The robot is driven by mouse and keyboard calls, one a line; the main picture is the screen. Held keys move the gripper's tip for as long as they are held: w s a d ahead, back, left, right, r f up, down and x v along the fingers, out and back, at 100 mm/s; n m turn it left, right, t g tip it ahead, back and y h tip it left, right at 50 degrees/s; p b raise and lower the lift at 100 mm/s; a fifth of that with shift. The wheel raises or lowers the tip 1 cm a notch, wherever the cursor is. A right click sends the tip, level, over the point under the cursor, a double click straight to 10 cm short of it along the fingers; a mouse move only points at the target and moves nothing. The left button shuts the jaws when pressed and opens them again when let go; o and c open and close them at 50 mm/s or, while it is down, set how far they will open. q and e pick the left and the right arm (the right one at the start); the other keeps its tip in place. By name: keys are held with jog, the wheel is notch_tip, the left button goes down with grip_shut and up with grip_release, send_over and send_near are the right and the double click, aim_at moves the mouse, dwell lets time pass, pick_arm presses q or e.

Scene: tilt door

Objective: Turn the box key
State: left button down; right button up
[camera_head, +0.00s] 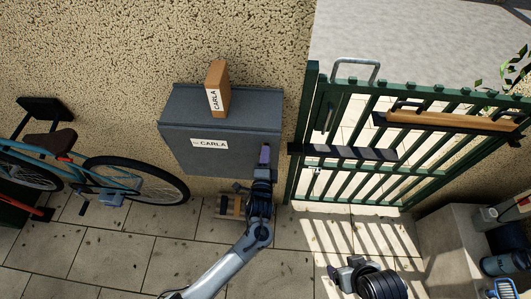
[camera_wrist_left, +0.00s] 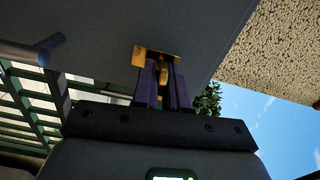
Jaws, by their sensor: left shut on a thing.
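The grey box (camera_head: 215,160) hangs on the wall, with a white CARLA label (camera_head: 210,143) on its front. My left gripper (camera_head: 265,156) is at the right part of the box's front. In the left wrist view, a brass plate (camera_wrist_left: 140,56) sits on the box's face (camera_wrist_left: 95,35). My left gripper (camera_wrist_left: 163,75) is shut on the brass key (camera_wrist_left: 164,72) in front of that plate. The fingers hide most of the key. My right gripper (camera_head: 345,272) seems to be at the bottom, away from the box; its fingers are unclear.
A brown parcel (camera_head: 217,88) stands on the box's top. A green gate (camera_head: 312,140) with a metal handle is right of the box. A bicycle (camera_head: 135,178) leans at the left. A low concrete block (camera_head: 450,240) is at the right. Paving between is mostly clear.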

pick_arm(q)
jog(key=shift+m, duration=0.6)
jog(key=c, duration=1.2)
grip_release()
jog(key=shift+c, duration=0.2)
jog(key=s+a, duration=0.1)
jog(key=s, duration=0.9)
jog(key=shift+s, duration=0.35)
jog(key=shift+f, duration=0.1)
